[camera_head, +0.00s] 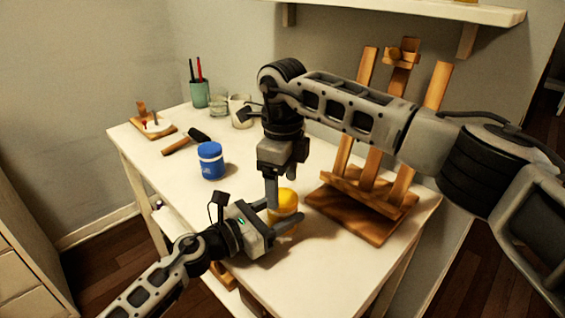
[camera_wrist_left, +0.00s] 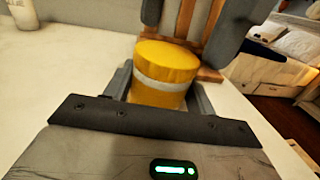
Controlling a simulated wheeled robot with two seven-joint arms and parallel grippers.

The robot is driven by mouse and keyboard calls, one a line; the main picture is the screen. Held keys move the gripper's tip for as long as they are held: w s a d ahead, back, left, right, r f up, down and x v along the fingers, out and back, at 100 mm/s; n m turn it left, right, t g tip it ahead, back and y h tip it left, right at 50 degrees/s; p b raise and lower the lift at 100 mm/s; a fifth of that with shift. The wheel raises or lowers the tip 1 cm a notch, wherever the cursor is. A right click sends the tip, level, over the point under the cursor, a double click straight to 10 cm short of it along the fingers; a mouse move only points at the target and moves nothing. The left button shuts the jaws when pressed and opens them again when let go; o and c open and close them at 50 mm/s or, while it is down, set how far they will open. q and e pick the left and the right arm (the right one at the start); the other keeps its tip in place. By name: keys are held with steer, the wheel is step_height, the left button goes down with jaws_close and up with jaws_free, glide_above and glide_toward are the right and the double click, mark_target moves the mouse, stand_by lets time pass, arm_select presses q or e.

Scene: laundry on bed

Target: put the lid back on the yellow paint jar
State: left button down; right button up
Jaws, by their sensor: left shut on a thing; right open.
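The yellow paint jar (camera_head: 284,202) stands upright near the front edge of the white table. My left gripper (camera_head: 274,219) is shut on its body from the left, and its fingers show on both sides of the jar in the left wrist view (camera_wrist_left: 158,98). A yellow lid (camera_wrist_left: 167,60) sits on the jar above a pale band and looks level; I cannot tell how tightly it fits. My right gripper (camera_head: 286,180) points down above the jar and is open, with its dark fingers apart on either side of the lid's top in the wrist view.
A blue paint jar (camera_head: 211,160) stands left of the yellow one. A wooden easel (camera_head: 368,200) stands close on the right. The table's front left is clear.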

steer(key=shift+f, duration=1.2)
steer(key=c, duration=1)
steer(key=o, duration=1.1)
steer(key=shift+o, duration=0.2)
steer(key=shift+r, duration=0.1)
step_height(320, 180, up, 12)
